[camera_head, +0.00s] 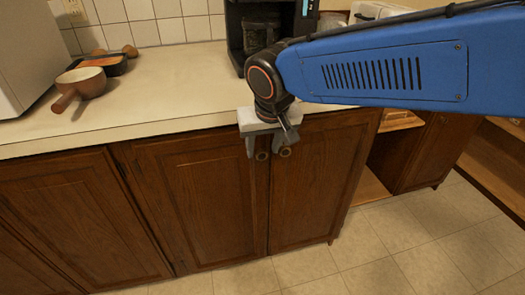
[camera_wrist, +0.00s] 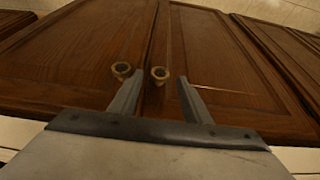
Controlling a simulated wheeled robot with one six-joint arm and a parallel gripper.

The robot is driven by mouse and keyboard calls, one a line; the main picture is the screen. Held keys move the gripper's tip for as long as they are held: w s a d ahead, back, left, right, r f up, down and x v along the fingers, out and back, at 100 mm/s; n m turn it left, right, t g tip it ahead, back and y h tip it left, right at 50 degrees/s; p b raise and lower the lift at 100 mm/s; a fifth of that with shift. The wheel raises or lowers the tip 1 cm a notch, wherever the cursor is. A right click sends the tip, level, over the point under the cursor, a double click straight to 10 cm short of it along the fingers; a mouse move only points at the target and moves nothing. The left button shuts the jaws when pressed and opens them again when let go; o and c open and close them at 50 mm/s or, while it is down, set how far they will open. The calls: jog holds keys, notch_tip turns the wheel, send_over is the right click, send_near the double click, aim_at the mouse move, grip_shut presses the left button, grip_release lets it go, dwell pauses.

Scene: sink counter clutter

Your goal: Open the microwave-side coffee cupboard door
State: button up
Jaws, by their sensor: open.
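Two closed wooden cupboard doors meet under the counter: a left door (camera_head: 205,200) and a right door (camera_head: 312,180). Both lie flat in the cabinet front. Each has a round knob near the top by the seam, a left knob (camera_head: 262,156) and a right knob (camera_head: 285,152). My gripper (camera_head: 268,151) is open at the counter edge, fingers pointing down by the knobs. In the wrist view my gripper (camera_wrist: 160,80) has one knob (camera_wrist: 160,73) between its finger lines; the other knob (camera_wrist: 122,69) is outside, beside the left finger. No contact with either knob is clear.
The counter (camera_head: 150,90) overhangs the doors. It holds a brown handled pot (camera_head: 85,82), a black coffee maker (camera_head: 262,30) and part of a white appliance (camera_head: 25,50), probably the microwave. An open cabinet bay (camera_head: 385,165) is at right. The tiled floor (camera_head: 400,245) ahead is clear.

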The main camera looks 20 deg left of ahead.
jog(key=shift+x, duration=1.25)
jog(key=shift+c, duration=0.4)
grip_shut()
jog(key=shift+s, duration=0.1)
